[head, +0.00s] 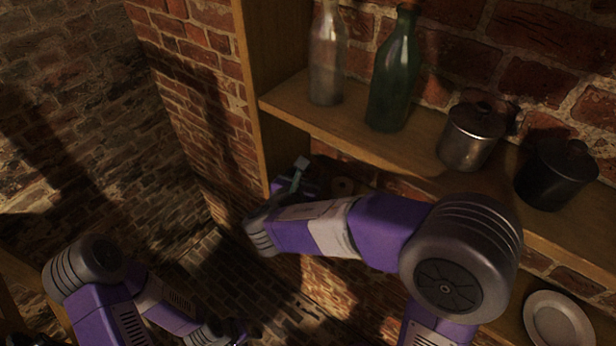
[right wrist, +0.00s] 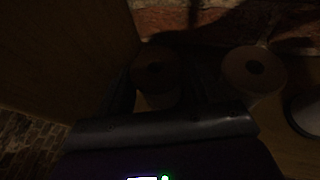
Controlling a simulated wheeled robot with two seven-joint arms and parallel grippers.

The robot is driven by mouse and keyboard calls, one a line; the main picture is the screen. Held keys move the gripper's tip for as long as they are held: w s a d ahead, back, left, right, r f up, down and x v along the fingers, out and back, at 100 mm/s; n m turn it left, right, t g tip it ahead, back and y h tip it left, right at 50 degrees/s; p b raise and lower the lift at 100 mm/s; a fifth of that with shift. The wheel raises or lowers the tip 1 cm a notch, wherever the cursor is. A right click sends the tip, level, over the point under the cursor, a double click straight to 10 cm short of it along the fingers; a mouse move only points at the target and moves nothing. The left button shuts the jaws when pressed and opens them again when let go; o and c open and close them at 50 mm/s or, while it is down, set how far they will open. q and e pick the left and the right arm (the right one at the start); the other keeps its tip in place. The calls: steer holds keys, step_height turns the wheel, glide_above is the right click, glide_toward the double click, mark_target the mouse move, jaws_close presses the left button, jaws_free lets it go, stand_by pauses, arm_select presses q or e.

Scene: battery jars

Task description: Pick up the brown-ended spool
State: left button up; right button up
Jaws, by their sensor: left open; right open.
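In the right wrist view, a dark reddish-brown-ended spool (right wrist: 155,68) stands on a shelf, in deep shadow. It appears between the two fingers of my open right gripper (right wrist: 160,88); I cannot tell whether either finger touches it. A second spool (right wrist: 254,72) with a paler tan end stands to its right, outside the fingers. In the head view, my right gripper (head: 298,178) reaches under the upper shelf board near the left upright, mostly hidden by my arm. My left gripper (head: 232,334) is low at the bottom edge, partly cut off, open and away from the shelves.
The upper wooden shelf (head: 420,165) holds a clear bottle (head: 327,60), a green bottle (head: 392,75), a metal pot (head: 471,135) and a black pot (head: 556,175). A wooden upright (head: 262,70) borders the left. A pale plate (head: 557,322) is at lower right.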

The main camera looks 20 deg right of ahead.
mark_target(312, 172)
steer(key=shift+x, duration=1.6)
steer(key=shift+r, duration=0.1)
steer(key=c, duration=0.7)
steer(key=shift+r, duration=0.1)
